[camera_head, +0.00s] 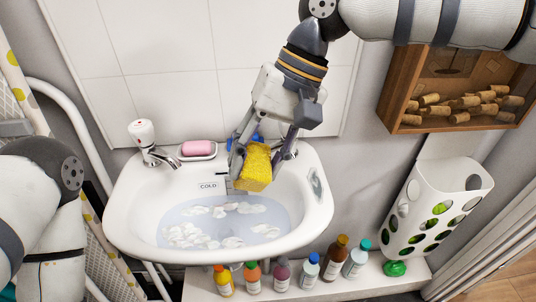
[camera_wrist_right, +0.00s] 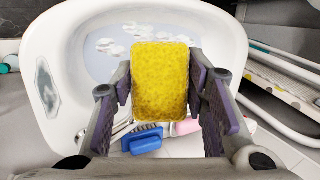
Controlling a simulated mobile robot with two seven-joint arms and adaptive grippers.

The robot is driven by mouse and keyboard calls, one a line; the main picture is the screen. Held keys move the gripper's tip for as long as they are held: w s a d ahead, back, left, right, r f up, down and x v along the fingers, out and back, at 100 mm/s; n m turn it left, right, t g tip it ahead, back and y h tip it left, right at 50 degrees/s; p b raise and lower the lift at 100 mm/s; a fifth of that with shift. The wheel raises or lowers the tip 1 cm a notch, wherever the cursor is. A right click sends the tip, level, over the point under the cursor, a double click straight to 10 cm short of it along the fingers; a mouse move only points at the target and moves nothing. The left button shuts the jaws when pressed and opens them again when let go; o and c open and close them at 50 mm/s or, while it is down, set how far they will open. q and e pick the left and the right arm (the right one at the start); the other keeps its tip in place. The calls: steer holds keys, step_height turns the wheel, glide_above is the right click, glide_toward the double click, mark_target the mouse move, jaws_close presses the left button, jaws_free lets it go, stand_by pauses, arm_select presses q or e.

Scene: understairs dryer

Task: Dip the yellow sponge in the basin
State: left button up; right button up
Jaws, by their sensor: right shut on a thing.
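The yellow sponge (camera_head: 255,167) is held in my right gripper (camera_head: 262,150), above the back part of the basin. In the right wrist view the sponge (camera_wrist_right: 160,82) sits between the two fingers of the gripper (camera_wrist_right: 162,95), and its near end looks darker. The white basin (camera_head: 125,222) holds water (camera_head: 200,208) with patches of white foam (camera_head: 186,236). The sponge appears to be above the water; its exact height is hard to tell. My left arm shows at the left edge, but its gripper is out of view.
A tap (camera_head: 147,142) and a pink soap (camera_head: 198,147) on a dish stand on the basin's back rim. A blue brush (camera_wrist_right: 142,140) lies behind the sponge. A white perforated holder (camera_head: 440,200) hangs at right.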

mark_target(259, 191)
step_height(259, 191, down, 16)
steer(key=b, duration=0.4)
steer(key=shift+f, duration=0.2)
arm_select(q)
steer(key=s+f+g, duration=0.1)
steer(key=s+f, duration=0.3)
steer(key=f, duration=0.1)
steer(key=shift+s+f+g, duration=0.25)
steer(key=shift+s+g, duration=0.15)
arm_select(e)
step_height(259, 191, up, 9)
steer(key=p, duration=0.3)
arm_select(q)
steer(key=w+r+t+p, duration=0.1)
steer(key=w+r, duration=0.3)
steer(key=r, duration=0.1)
steer(key=shift+w+r+t, duration=0.15)
steer(key=shift+w+t, duration=0.2)
steer(key=shift+t, duration=0.05)
arm_select(e)
steer(key=shift+r, duration=2.5)
step_height(259, 191, up, 4)
steer(key=shift+r+p, duration=0.1)
steer(key=shift+p, duration=0.45)
arm_select(q)
steer(key=shift+w+r, duration=0.5)
